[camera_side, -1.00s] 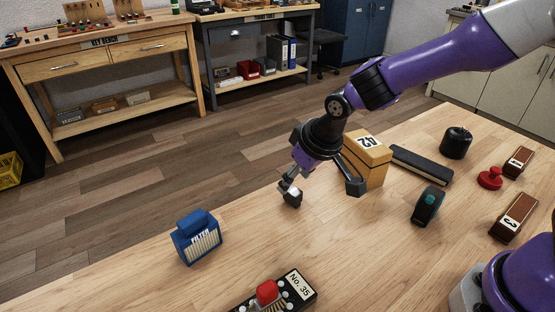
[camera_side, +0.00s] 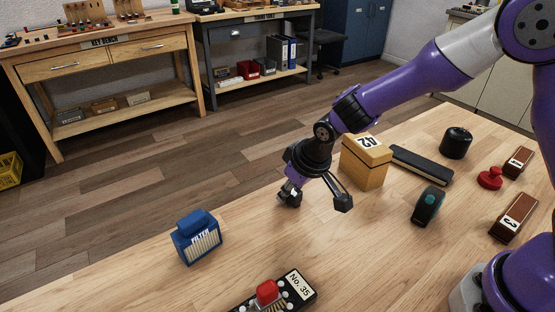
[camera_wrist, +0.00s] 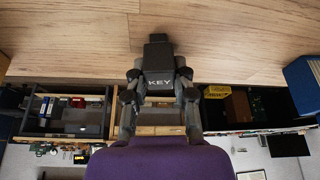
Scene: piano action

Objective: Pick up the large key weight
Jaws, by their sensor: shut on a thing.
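In the side view my gripper (camera_side: 289,196) is low over the wooden table, tilted down to the left. The weight is mostly hidden there by the fingers. I cannot tell whether it still touches the table.
A wooden box marked 42 (camera_side: 365,165) stands just right of my gripper. A blue filter block (camera_side: 197,238) is at the left, and a black No. 35 board (camera_side: 295,290) at the front. A teal-and-black device (camera_side: 428,206) and a black cylinder (camera_side: 456,143) stand at the right.

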